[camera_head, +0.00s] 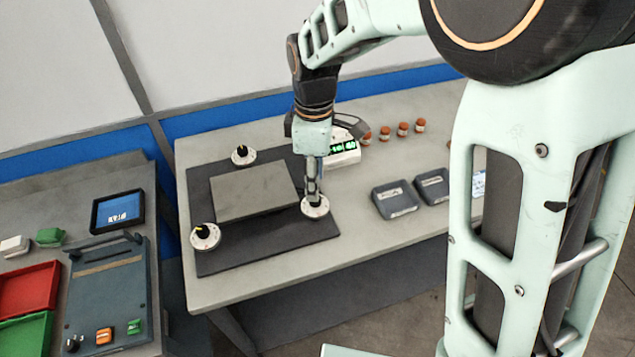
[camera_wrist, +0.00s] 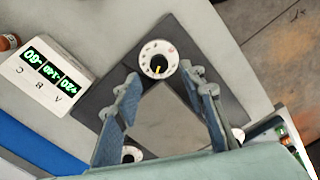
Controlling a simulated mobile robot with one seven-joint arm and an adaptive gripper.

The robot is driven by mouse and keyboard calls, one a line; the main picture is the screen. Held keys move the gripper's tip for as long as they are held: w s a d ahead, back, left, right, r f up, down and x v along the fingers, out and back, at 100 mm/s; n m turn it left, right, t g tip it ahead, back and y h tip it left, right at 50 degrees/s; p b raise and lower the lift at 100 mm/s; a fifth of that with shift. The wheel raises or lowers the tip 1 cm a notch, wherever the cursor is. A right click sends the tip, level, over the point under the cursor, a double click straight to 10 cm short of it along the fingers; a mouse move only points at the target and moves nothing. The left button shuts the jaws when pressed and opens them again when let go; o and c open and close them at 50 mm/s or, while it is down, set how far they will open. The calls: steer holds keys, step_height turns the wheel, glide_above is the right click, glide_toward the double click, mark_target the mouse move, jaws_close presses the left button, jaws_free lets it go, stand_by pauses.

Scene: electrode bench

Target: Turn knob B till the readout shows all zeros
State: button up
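Three white dials with black knobs sit around a grey block (camera_head: 255,190) on a dark plate (camera_head: 215,262). One knob (camera_head: 205,235) is at front left, one (camera_head: 243,155) at the back, and one (camera_head: 316,208) at the right, partly hidden by my gripper. My gripper (camera_head: 312,185) points down over the right knob. In the wrist view my gripper (camera_wrist: 168,86) has its fingers apart, with a knob (camera_wrist: 158,63) just beyond the tips, its yellow pointer visible. The readout (camera_wrist: 52,70) appears upside down with green numbers, seemingly +20, -140 and -60 over A, B, C. Knob letters are unreadable.
Two dark grey boxes (camera_head: 395,199) lie right of the plate. Several small orange-capped jars (camera_head: 403,129) stand behind. A separate left bench holds a tablet (camera_head: 117,211), red (camera_head: 28,290) and green trays, and a switch panel. The bench's front edge is clear.

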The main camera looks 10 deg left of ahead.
step_height(320, 180, down, 5)
steer(key=shift+f, duration=0.1)
stand_by(0.3)
jaws_close()
